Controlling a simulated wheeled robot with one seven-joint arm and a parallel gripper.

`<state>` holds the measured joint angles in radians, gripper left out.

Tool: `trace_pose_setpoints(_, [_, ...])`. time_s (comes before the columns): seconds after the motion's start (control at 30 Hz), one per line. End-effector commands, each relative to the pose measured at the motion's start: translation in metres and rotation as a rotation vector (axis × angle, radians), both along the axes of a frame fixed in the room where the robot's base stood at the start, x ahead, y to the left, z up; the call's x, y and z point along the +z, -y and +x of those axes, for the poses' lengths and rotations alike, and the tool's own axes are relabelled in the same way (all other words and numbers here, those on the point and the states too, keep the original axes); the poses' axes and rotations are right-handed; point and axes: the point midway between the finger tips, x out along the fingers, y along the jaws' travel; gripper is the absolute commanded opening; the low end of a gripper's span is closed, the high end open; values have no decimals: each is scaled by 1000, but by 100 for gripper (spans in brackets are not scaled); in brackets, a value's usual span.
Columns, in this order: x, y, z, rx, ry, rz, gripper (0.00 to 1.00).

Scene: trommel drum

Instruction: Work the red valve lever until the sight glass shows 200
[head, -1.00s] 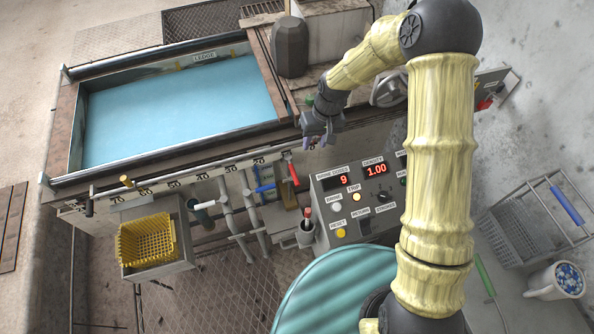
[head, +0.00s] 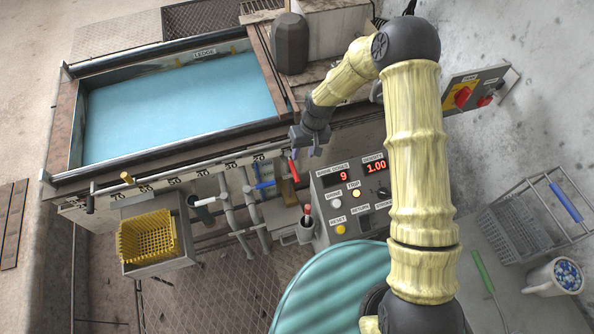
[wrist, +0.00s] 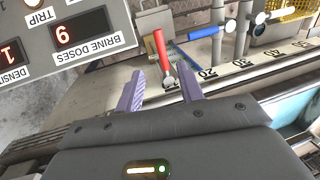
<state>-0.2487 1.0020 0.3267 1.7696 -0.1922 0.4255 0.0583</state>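The red valve lever (head: 293,167) hangs at the front of the tank, just left of my gripper (head: 308,142) in the head view. In the wrist view the red lever (wrist: 161,48) stands beyond and between the two purple fingers. My gripper (wrist: 161,88) is open and empty, its fingers spread apart, and the lever appears ahead of the fingertips, not gripped. I cannot pick out a sight glass or its reading in either view.
A blue lever (head: 265,187) is close on the left. A yellow basket (head: 147,237), the blue-filled tank (head: 75,125) and a teal drum (head: 330,285) are around.

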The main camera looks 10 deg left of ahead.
Motion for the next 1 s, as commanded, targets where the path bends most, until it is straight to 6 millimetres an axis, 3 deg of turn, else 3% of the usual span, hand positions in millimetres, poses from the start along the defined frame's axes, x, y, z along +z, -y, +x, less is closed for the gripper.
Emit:
trace_pose_setpoints(0.4, [-74,-13,-8,2,-2,-1,38])
trace_pose_setpoints(0.6, [-102,-18,-11,-1,-2,0,38])
trace_pose_setpoints(1.0, [-110,-19,-12,0,0,0,38])
